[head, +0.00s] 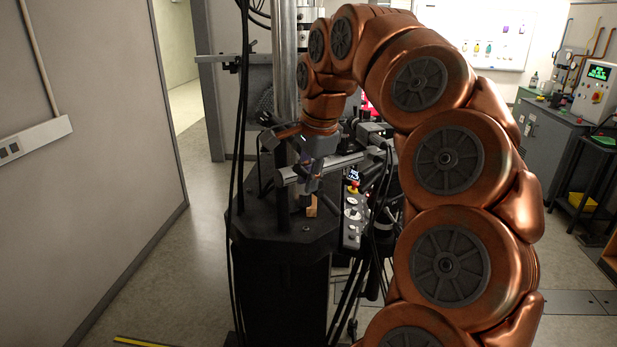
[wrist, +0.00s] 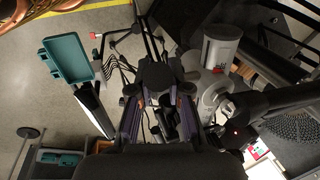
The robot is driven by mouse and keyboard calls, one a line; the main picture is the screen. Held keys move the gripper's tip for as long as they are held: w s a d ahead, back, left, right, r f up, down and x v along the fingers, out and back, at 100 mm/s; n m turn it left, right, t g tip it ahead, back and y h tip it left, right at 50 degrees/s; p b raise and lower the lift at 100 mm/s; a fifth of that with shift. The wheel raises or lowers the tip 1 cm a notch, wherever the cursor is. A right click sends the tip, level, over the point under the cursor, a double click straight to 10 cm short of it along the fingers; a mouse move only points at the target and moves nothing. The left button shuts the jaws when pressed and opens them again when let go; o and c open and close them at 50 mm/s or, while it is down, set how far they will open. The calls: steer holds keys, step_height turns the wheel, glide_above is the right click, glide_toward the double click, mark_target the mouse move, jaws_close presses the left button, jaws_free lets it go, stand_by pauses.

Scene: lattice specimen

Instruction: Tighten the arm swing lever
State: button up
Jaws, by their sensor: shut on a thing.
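My gripper (head: 306,192) points down over the black octagonal-looking table of the test stand (head: 268,232), beside a grey horizontal bar (head: 340,164). In the wrist view my gripper (wrist: 157,95) has its two fingers close in on a dark part (wrist: 155,76), which I take to be the arm swing lever. The fingers hide most of this part, and its handle and pivot cannot be made out. In the head view the held part is too small and dark to tell from the fingertips.
A small orange-tan block (head: 312,206) is beside the fingertips. A control box (head: 353,215) with a red-topped button stands close to the right. Black cables hang on both sides of the stand. The wrist view shows a teal tray (wrist: 68,59) and a pale cylinder (wrist: 219,47).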

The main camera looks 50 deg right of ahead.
jaws_close()
steer(key=shift+f, duration=0.1)
steer(key=shift+f+h+b, duration=0.25)
steer(key=shift+h+b, duration=0.15)
steer(key=shift+b, duration=0.65)
steer(key=h+b, duration=0.1)
steer(key=b, duration=0.1)
steer(key=h+b, duration=0.1)
steer(key=shift+a+f+g+b, duration=0.25)
steer(key=shift+g+b, duration=0.05)
steer(key=shift+b, duration=0.1)
steer(key=shift+r+h+b, duration=0.1)
steer(key=shift+h+b, duration=0.2)
